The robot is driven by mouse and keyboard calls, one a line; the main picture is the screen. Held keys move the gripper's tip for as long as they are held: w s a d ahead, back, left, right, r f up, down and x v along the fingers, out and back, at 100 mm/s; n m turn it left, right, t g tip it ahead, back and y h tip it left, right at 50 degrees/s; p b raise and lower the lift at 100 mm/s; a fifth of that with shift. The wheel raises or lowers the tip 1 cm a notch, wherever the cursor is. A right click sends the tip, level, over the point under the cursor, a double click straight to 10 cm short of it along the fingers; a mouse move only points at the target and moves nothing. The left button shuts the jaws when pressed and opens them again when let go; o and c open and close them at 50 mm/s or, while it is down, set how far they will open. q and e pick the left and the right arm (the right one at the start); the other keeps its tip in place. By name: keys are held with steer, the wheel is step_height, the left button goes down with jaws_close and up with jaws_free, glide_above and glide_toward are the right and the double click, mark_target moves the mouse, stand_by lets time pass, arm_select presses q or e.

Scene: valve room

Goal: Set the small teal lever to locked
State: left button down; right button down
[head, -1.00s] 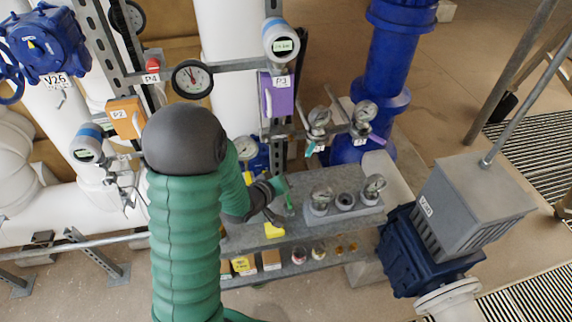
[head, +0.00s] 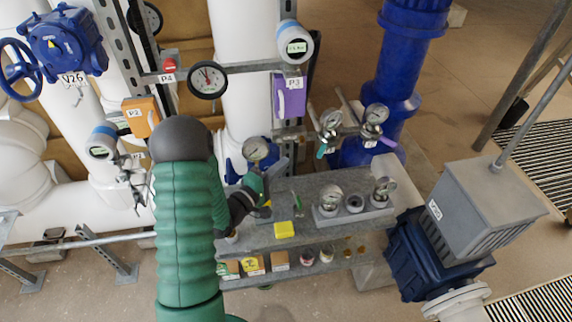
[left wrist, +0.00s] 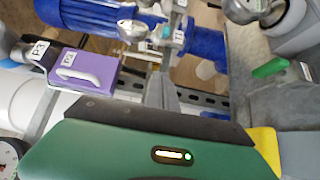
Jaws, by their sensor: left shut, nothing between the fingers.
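The small teal lever (head: 321,152) hangs below a gauge on the pipe rack behind the bench. A small teal patch in the left wrist view (left wrist: 166,32) appears to be the same lever, past the fingertips. Its exact setting is too small to tell. My left gripper (head: 281,164) is over the back left part of the bench, left of the lever and apart from it. Its grey fingers (left wrist: 163,88) are shut and empty, pointing towards the rack. My right gripper is not in view.
A purple P3 box (head: 290,96) is on the post above my gripper. A purple lever (head: 389,142) sits right of the teal one. The grey bench (head: 262,238) carries a yellow block (head: 284,230), a green-handled item (head: 296,199) and gauges (head: 331,195).

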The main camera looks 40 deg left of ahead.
mark_target(322, 151)
arm_select(q)
steer(key=w+d+p, duration=0.2)
steer(key=w+d, duration=0.2)
steer(key=w, duration=0.4)
steer(key=shift+p, duration=0.35)
steer(key=shift+w+a, duration=0.1)
steer(key=shift+f+n+y, duration=0.1)
steer(key=shift+n+y, duration=0.2)
steer(key=shift+y, duration=0.2)
